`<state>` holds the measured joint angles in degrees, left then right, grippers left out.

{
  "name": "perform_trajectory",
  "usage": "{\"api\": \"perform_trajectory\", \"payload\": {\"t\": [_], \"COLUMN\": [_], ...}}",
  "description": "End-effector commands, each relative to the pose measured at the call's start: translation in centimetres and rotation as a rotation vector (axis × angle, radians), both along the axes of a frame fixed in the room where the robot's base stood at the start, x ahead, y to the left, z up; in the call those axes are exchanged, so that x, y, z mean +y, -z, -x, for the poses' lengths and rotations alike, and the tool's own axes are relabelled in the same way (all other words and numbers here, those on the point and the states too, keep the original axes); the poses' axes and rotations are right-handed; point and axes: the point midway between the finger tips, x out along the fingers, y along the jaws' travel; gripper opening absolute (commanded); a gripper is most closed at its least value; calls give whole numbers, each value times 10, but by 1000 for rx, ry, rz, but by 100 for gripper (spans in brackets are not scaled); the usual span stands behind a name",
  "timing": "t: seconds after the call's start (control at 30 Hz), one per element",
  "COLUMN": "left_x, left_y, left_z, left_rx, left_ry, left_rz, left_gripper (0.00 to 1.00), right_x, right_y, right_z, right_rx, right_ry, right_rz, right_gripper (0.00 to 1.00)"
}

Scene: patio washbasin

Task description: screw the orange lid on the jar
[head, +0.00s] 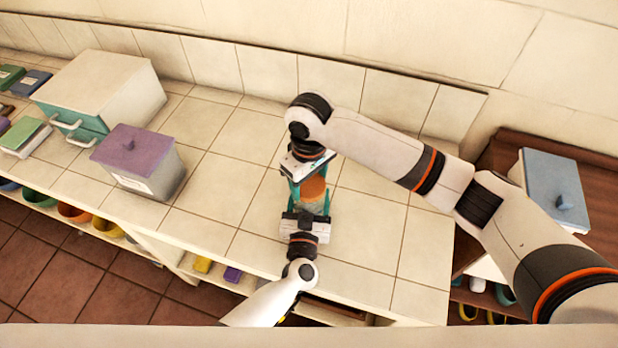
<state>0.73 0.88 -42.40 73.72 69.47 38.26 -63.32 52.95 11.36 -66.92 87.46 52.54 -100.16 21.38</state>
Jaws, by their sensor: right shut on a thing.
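The orange lid (314,188) shows between my two grippers over the tiled counter, in the middle of the head view. My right gripper (308,183) comes from above and behind and is shut on the orange lid. My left gripper (307,208) comes from the front edge, with its fingers low around the place of the jar, just below the lid. The jar is mostly hidden by the fingers and lid. I cannot tell whether the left fingers press on it, nor whether the lid sits level on the jar.
A grey bin with a purple lid (133,148) and a white-and-teal box (105,90) stand on the counter at left. A grey-blue lidded container (553,185) stands at right on brown wood. Tiles left and right of the grippers are clear. The wall runs behind.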

Motion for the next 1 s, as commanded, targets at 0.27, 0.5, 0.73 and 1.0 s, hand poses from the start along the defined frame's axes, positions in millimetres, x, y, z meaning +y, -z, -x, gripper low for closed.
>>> {"api": "perform_trajectory", "payload": {"t": [0.27, 0.5, 0.73, 1.0], "left_x": [0, 0, 0, 0], "left_y": [1, 1, 1, 1], "left_z": [0, 0, 0, 0], "left_rx": [1, 1, 1, 1], "left_ry": [1, 1, 1, 1], "left_rz": [-1, -1, -1, -1], "left_gripper": [2, 2, 2, 2], "right_x": [0, 0, 1, 1], "right_y": [0, 0, -9, -61], "right_z": [0, 0, -1, -1], "right_rx": [-1, -1, -1, -5], "right_ry": [44, 43, 43, 42], "right_rz": [-1, -1, -1, -3], "right_gripper": [77, 90, 90, 90]}}
